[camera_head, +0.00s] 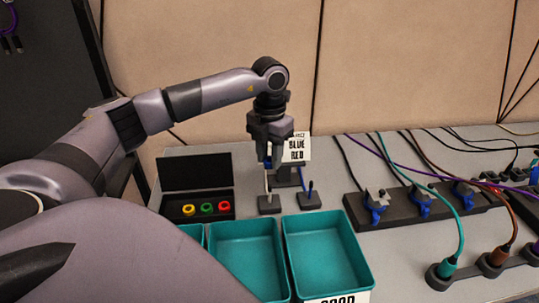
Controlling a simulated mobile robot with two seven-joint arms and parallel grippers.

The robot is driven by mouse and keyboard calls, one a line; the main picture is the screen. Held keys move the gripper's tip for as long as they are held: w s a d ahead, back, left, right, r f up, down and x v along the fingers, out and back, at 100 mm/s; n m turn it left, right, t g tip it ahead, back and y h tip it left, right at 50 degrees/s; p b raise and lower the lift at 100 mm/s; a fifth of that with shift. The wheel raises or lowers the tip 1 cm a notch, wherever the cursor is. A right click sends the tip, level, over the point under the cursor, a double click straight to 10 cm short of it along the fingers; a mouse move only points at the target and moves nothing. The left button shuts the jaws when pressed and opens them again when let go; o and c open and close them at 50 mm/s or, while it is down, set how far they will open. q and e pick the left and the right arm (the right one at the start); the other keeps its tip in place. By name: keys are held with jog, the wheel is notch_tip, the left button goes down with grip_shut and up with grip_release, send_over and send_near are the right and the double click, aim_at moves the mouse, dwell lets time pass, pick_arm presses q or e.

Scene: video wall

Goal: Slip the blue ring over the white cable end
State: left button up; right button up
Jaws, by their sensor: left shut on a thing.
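My left gripper (268,163) points down, shut, at the end of the arm from the left. The white cable end (268,184) stands upright on a small dark block (268,204), directly below the gripper. That box holds a yellow ring (188,210), a green ring (207,208) and a red ring (224,206). A blue cable end (310,189) stands on another dark block to the right. My right gripper is out of view.
A white sign (297,148) reading "BLUE RED" stands behind the gripper. Teal bins (365,270) fill the front. A dark strip with blue clamps (404,214) and several coloured cables lies to the right. A tan wall (400,60) closes the back.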

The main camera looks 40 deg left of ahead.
pick_arm(q)
jog(key=shift+f+b, duration=1)
jog(key=shift+f, duration=0.1)
notch_tip(320, 180, down, 2)
jog(key=shift+f+b, duration=0.25)
jog(key=shift+b, duration=0.85)
jog(key=shift+f, duration=0.6)
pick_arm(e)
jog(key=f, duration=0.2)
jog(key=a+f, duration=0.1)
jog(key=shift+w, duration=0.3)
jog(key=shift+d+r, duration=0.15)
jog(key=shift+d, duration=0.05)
pick_arm(q)
jog(key=shift+f, duration=0.1)
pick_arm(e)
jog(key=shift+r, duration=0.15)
pick_arm(q)
jog(key=shift+f, duration=0.2)
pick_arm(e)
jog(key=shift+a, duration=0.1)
pick_arm(q)
jog(key=shift+f+b, duration=0.3)
jog(key=shift+f, duration=0.3)
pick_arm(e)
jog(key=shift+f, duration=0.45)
pick_arm(q)
jog(key=shift+f, duration=0.25)
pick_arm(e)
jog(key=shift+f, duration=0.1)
